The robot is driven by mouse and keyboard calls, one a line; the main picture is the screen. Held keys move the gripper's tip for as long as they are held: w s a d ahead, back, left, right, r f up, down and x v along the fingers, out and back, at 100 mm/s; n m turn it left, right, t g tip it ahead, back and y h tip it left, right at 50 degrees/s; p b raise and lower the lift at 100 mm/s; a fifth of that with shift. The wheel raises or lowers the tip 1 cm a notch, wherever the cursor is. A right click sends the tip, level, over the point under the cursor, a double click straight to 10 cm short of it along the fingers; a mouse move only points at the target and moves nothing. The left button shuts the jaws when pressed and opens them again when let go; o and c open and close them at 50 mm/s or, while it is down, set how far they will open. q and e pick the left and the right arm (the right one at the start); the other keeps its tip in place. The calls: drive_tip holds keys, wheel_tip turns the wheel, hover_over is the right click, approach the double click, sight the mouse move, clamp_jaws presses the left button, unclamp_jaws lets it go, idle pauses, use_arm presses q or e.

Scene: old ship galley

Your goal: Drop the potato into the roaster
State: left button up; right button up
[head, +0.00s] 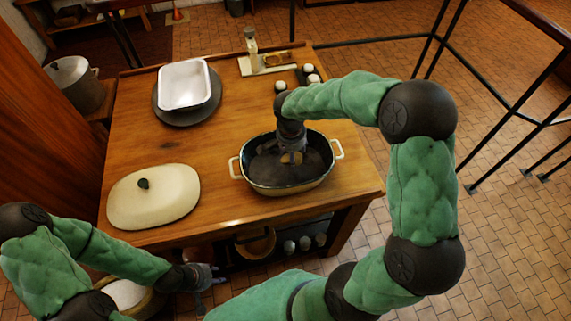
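The roaster (262,190) is an oval dark pan with a cream rim and two handles, standing uncovered near the table's front right. My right gripper (291,154) points down into the roaster's opening. A small tan-brown thing, which looks like the potato (291,159), shows at its fingertips. The fingers hide part of it, and I cannot tell whether they grip it or whether it touches the pan's floor. My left gripper (209,278) is low in front of the table's front edge, its fingers apart and empty.
A cream lid (153,198) with a dark knob lies on the table (225,128) at the left. A white rectangular dish (184,85) sits on a dark round plate at the back. Small jars (312,80) and a stand (262,65) are at the back right.

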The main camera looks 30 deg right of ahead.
drive_tip(key=shift+o, duration=0.5)
drive_tip(key=shift+r, duration=0.1)
wheel_tip(320, 180, up, 12)
drive_tip(key=a, duration=0.1)
drive_tip(key=shift+s, duration=0.35)
drive_tip(key=shift+a, duration=0.1)
